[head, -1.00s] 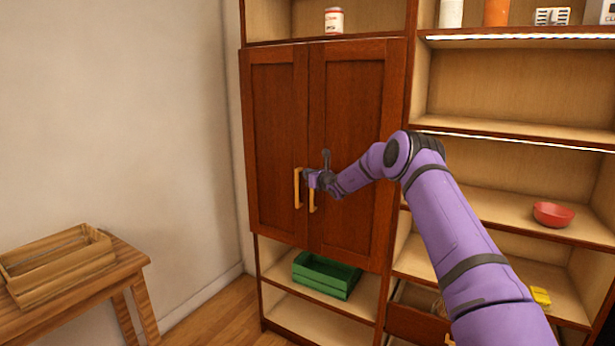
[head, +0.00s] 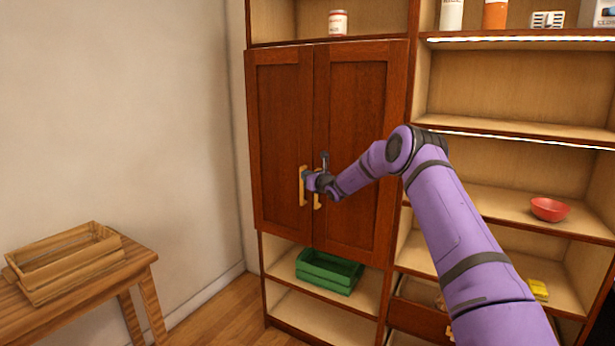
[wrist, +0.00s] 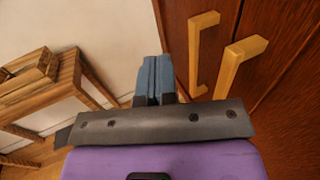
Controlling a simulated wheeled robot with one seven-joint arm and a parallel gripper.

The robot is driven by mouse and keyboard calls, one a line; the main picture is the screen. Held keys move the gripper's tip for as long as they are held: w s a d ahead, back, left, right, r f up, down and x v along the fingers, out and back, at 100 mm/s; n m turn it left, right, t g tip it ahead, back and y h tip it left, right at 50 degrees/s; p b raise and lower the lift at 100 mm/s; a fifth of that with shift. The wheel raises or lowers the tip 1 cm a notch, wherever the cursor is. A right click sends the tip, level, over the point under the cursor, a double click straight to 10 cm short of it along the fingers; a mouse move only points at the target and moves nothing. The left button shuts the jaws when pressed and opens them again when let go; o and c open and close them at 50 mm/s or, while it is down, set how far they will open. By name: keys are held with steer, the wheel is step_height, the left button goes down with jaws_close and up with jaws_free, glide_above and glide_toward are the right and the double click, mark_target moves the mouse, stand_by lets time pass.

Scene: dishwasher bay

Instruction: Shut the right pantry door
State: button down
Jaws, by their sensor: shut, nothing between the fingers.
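The right pantry door (head: 362,120) is a dark red-brown panel beside the left pantry door (head: 282,120). It looks flush or nearly flush with the left door; I cannot tell whether a small gap remains. My gripper (head: 308,182) is shut and empty, in front of the handles. In the wrist view its fingers (wrist: 153,78) lie left of both handles, apart from them.
Open shelves with a red bowl (head: 550,209) are at right. A green crate (head: 329,272) sits on the shelf below the doors. A wooden table with a wooden crate (head: 65,262) stands at left. Open floor lies between the table and cabinet.

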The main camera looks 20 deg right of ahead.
steer(key=s+a, duration=0.5)
steer(key=a, duration=0.2)
steer(key=s+a+r+n+g+y, duration=0.55)
steer(key=s+a+r+n, duration=0.6)
steer(key=r, duration=0.35)
steer(key=s+a+r+n+g, duration=0.25)
steer(key=s+n, duration=0.25)
steer(key=s, duration=0.4)
steer(key=s+a+r+n+g, duration=0.2)
steer(key=s+r+n, duration=0.2)
steer(key=s, duration=0.4)
steer(key=s+d+n+g+h, duration=0.2)
steer(key=s+n+h, duration=0.35)
steer(key=s, duration=1.45)
steer(key=s+d+f+n+h, duration=0.2)
steer(key=s+d, duration=0.3)
steer(key=s, duration=0.4)
steer(key=s+d+f+n+h, duration=0.2)
steer(key=s+d+n+h, duration=0.1)
steer(key=s, duration=0.7)
steer(key=shift+d+n, duration=0.85)
steer(key=shift+n, duration=0.05)
